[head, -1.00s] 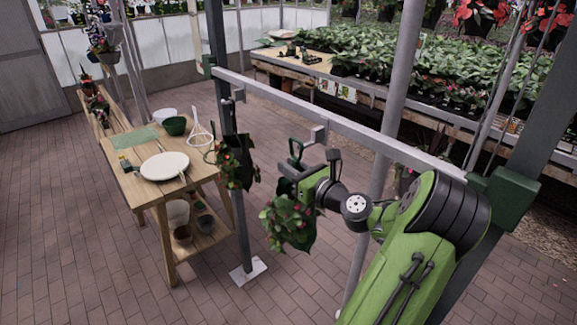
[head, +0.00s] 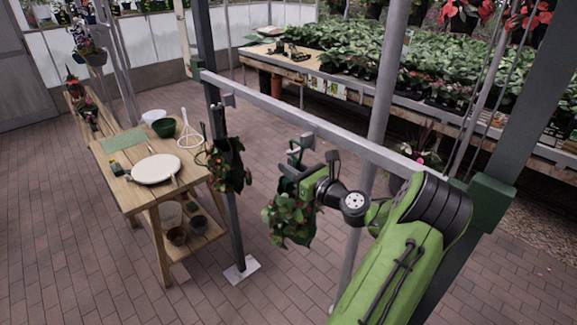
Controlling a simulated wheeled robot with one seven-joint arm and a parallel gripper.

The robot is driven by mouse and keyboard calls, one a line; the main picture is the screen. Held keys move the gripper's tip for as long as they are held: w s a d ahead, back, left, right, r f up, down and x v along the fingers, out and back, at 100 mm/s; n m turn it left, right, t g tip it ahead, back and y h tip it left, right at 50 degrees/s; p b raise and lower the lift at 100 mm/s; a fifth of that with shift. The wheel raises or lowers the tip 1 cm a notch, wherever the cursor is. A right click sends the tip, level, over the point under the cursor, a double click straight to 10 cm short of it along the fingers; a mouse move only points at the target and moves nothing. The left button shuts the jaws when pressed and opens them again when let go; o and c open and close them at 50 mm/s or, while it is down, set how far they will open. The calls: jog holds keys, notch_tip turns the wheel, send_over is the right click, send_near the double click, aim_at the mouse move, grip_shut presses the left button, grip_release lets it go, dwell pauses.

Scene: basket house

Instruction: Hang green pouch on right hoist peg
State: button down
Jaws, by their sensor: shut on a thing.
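My gripper (head: 297,181) is shut on the green pouch (head: 308,229), at its upper part. The pouch hangs below it, filled with leaves and red flowers, and its dark green loop (head: 294,150) stands up above the gripper. The right hoist peg (head: 307,139) is a grey bracket on the rail (head: 345,142). The loop shows close to the left of this peg; I cannot tell whether they touch. The left peg (head: 228,100) is on the same rail, with a dark planted pouch (head: 233,166) below it.
Plant benches (head: 345,83) lie behind the rail. Brick floor is open below.

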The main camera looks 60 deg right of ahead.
jog(key=shift+d+r, duration=0.2)
jog(key=shift+d+f+p, duration=0.1)
jog(key=shift+p, duration=0.25)
jog(key=shift+f, duration=0.1)
dwell(0.3)
jog(key=shift+f, duration=0.65)
jog(key=c, duration=1)
grip_release()
jog(key=shift+s, duration=0.1)
jog(key=shift+o, duration=0.4)
jog(key=shift+f, duration=0.2)
jog(key=b+v, duration=0.2)
jog(key=v, duration=1.4)
jog(key=shift+r, duration=0.2)
